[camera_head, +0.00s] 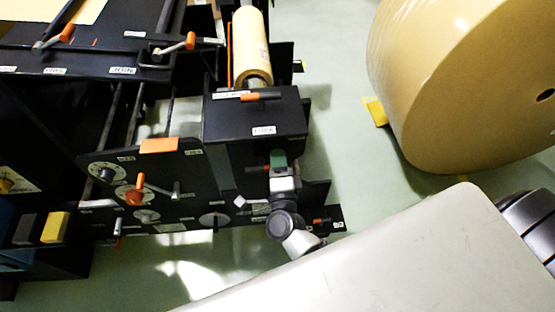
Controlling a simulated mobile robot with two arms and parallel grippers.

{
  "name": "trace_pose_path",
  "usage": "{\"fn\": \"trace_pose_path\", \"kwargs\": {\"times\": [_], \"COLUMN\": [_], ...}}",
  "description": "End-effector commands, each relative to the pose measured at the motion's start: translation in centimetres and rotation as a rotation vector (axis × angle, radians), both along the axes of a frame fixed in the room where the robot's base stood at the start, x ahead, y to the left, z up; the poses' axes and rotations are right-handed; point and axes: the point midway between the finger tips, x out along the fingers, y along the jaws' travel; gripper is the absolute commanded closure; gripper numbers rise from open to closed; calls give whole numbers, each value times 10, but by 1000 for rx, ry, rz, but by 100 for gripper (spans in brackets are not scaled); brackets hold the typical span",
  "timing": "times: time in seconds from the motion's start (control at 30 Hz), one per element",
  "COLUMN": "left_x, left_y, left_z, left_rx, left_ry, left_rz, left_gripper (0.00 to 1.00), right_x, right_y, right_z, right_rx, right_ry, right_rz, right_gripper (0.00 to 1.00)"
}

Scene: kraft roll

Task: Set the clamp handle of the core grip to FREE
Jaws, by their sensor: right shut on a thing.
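The black core-grip housing (235,123) stands below the kraft roll on its spindle (252,47). A handle with an orange grip (256,97) lies sideways across the top of the housing. A white label (264,130) is on the face below it and another (230,95) is left of the handle; both are too small to read surely. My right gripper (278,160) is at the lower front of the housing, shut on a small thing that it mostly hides. A bit of orange shows just left of its green fingertips. My left gripper is not in view.
A large kraft roll (455,80) stands on the floor at the right, with a yellow chock (375,111) beside it. The machine panel (175,165) at the left carries orange handles and dials. Green floor (320,60) is clear between machine and roll.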

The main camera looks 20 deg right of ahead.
Motion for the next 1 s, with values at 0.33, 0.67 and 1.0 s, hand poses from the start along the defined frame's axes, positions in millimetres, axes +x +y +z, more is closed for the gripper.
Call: {"fn": "trace_pose_path", "kwargs": {"times": [0.33,0.67,1.0], "left_x": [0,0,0], "left_y": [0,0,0], "left_z": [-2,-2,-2], "left_rx": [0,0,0], "left_ry": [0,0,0], "left_rz": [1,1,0], "left_gripper": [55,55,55], "right_x": [-1,-1,-3], "right_y": [0,0,1], "right_z": [-2,-2,-2], "right_rx": [22,20,18], "right_ry": [-2,-1,-3], "right_rz": [0,1,1], "right_gripper": [100,57,55]}}
